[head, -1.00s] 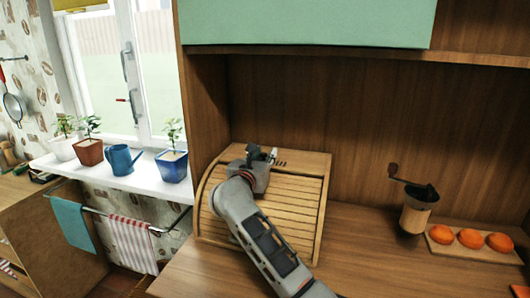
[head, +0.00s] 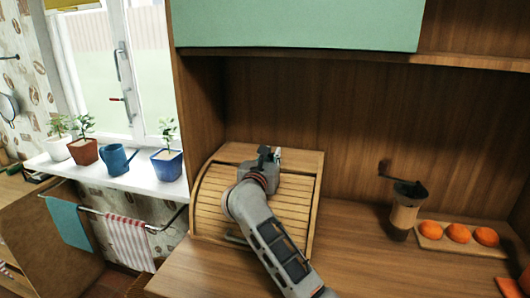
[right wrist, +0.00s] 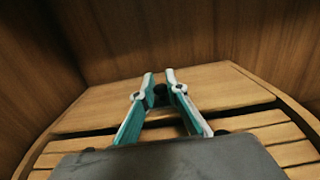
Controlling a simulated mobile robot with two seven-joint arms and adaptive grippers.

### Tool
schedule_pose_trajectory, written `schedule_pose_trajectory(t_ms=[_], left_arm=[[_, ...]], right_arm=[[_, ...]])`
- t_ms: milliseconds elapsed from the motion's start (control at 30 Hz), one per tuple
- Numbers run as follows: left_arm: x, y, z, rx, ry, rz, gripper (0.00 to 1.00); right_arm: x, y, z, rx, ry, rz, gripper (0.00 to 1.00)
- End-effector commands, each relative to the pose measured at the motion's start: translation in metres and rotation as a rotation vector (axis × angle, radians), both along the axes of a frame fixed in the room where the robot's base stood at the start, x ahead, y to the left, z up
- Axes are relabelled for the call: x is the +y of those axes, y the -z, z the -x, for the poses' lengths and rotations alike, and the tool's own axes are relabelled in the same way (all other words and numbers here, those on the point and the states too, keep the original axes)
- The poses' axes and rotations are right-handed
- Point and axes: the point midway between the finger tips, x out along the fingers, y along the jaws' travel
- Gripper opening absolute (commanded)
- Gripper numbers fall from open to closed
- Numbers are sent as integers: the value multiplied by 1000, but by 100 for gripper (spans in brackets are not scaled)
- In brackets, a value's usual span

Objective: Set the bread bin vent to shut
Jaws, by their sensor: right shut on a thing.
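The wooden bread bin (head: 212,208) with a slatted roll front stands on the counter at the alcove's left side. My right gripper (head: 270,155) is over its flat top board. In the right wrist view, the gripper (right wrist: 157,82) is shut on a small dark knob (right wrist: 160,91) on the top board (right wrist: 215,83). The knob is hidden in the head view. The vent slots do not show in either view now, so I cannot tell how far they are covered. My left gripper is not in view.
A coffee grinder (head: 404,213) and a board with orange items (head: 458,233) stand to the right. A green cabinet (head: 300,25) hangs above.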

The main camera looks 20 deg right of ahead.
Motion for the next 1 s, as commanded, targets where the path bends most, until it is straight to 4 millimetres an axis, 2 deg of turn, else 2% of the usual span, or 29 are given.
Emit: schedule_pose_trajectory(t_ms=[200,233,267,667,1000], left_arm=[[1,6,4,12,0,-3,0],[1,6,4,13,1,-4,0],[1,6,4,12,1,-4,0],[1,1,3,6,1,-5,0],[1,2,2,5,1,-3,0]], right_arm=[[-4,3,0,3,7,1,0],[-4,3,0,3,7,1,21],[-4,3,0,3,7,1,29],[1,2,3,3,3,1,29],[28,3,45,2,4,-3,29]])
